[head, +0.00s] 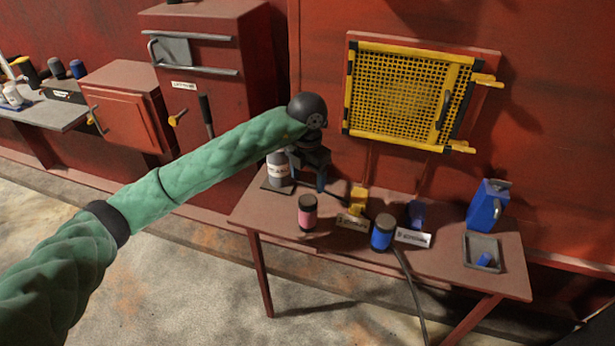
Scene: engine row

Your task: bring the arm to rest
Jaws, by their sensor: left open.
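My left arm (180,184), in a green quilted sleeve, reaches in from the lower left of the head view, out over the table. Its dark wrist joint is at the far end. My left gripper (309,174) hangs below that joint over the back left of the table, beside a grey canister (278,169). Its jaws are open, and I see nothing held between them. Whether the fingers touch the canister is hard to tell. My right gripper is not in view.
The brown table (344,250) holds a pink jar (308,213), a blue jar (382,233), a yellow block (358,199), a blue container (487,205) and a small tray (469,255). A yellow mesh door (408,95) is on the red wall. Red cabinets stand left. A cable hangs over the front edge.

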